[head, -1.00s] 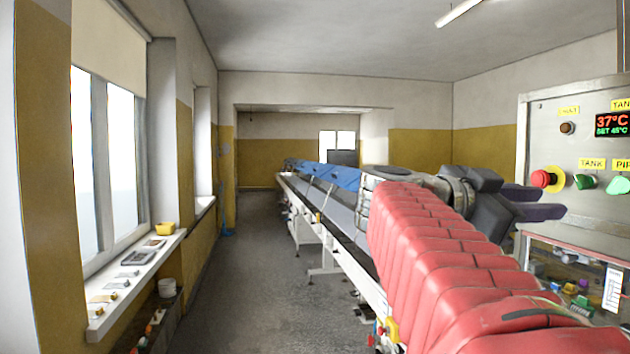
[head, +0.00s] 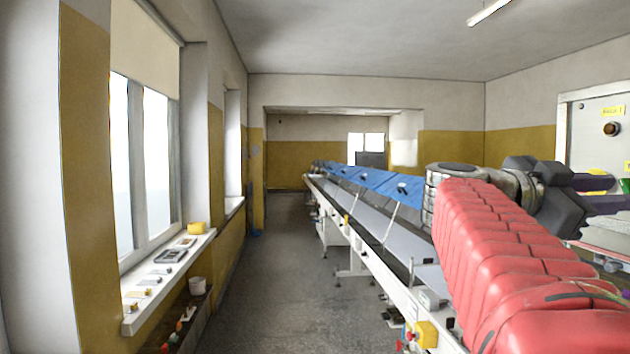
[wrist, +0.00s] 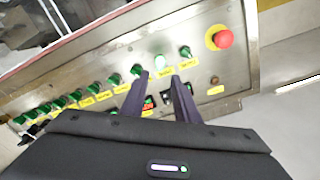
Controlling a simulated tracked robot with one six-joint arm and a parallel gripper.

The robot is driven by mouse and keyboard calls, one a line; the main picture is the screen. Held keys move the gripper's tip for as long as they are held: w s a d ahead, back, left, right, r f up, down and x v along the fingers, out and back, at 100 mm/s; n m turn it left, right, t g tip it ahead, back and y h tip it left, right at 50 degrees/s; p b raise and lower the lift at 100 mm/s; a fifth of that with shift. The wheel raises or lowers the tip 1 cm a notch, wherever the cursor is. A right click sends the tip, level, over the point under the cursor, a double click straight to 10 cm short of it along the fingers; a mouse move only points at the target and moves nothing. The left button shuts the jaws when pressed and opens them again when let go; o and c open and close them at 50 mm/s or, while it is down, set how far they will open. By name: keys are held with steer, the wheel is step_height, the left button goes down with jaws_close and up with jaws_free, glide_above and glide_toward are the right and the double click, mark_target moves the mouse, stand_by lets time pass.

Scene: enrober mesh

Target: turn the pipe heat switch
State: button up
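In the head view the pipe switch is not visible, and my fingers show only partly at the right edge.
A red emergency stop (wrist: 223,39) on a yellow base and a brown knob (wrist: 214,80) are right of the switches. Several more green switches (wrist: 75,94) run left. Small displays are partly behind my fingers. The conveyor (head: 380,230) stands left of my arm; the aisle floor (head: 275,270) is clear.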

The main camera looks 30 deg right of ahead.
steer(key=x, duration=1)
steer(key=shift+s+d, duration=0.15)
steer(key=shift+d, duration=0.05)
steer(key=shift+c, duration=0.4)
jaws_close()
